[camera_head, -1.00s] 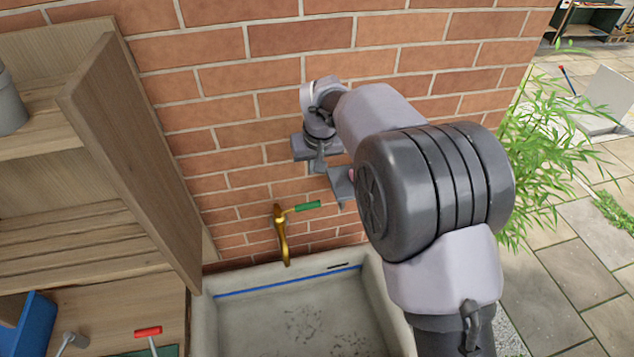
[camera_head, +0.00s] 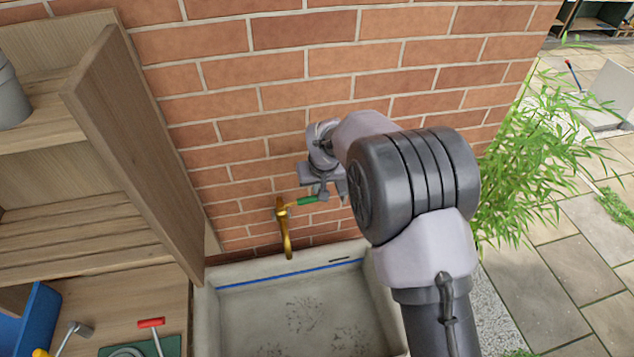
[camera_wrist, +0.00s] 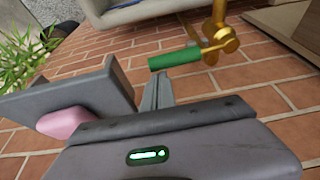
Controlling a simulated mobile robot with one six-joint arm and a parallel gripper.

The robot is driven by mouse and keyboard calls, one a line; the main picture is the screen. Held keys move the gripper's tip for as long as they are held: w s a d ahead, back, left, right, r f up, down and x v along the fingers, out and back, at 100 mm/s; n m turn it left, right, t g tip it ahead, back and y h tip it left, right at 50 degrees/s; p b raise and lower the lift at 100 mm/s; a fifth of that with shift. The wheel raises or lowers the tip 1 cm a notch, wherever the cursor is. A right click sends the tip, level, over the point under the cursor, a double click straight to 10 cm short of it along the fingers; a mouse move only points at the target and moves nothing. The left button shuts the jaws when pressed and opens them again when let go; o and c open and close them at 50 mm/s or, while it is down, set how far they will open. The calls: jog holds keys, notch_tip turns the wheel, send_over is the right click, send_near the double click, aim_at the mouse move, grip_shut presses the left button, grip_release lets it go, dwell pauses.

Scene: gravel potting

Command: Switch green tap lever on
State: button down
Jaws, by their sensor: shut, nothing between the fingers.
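The brass tap (camera_head: 284,228) is on the brick wall above the sink, with its green lever (camera_head: 305,200) sticking out to the right. In the wrist view the green lever (camera_wrist: 175,59) joins the brass tap (camera_wrist: 219,42) at its right end. My gripper (camera_head: 323,194) is at the lever's free right end, and it partly covers that end in the head view. In the wrist view my gripper (camera_wrist: 157,88) is shut and empty, its tips close to the lever's free end. I cannot tell whether they touch it.
The stone sink (camera_head: 213,312) lies below the tap. A wooden shelf unit (camera_head: 135,150) stands to the left. A red-handled tool (camera_head: 151,323) and a blue container (camera_head: 38,318) are at the lower left. A leafy plant (camera_head: 520,165) grows at the right. The wall right of the tap is bare brick.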

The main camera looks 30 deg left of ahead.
jog(key=shift+s+d, duration=0.1)
jog(key=s+m+h+b, duration=0.5)
jog(key=s+m+b, duration=0.9)
jog(key=m, duration=0.3)
jog(key=shift+s+d, duration=0.35)
jog(key=shift+s, duration=0.3)
dwell(0.7)
notch_tip(320, 180, up, 10)
jog(key=p, duration=0.3)
jog(key=shift+w+d+r, duration=0.15)
jog(key=shift+w, duration=0.05)
